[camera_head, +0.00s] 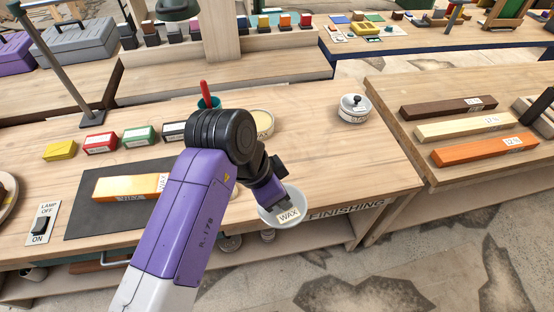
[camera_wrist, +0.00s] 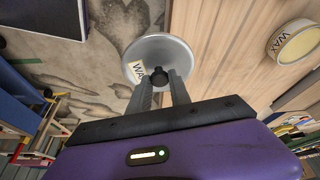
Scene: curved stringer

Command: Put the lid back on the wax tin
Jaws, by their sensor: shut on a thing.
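The wax tin (camera_head: 262,122) stands uncovered on the bench, behind and partly hidden by my arm's dark joint. Its pale yellow wax and WAX label show in the wrist view (camera_wrist: 298,44), to the right. My gripper (camera_wrist: 160,82) is shut on the black knob of the round grey lid (camera_wrist: 158,52), which bears a WAX label. In the head view the lid (camera_head: 294,207) is at the bench's front edge, right of my arm and apart from the tin. My gripper (camera_head: 276,199) partly covers it there.
A white tin with a dark knob (camera_head: 354,112) stands right of the wax tin. A teal cup with a red handle (camera_head: 208,101) is close on the left. Small coloured boxes (camera_head: 100,143) and a dark mat (camera_head: 82,218) lie further left.

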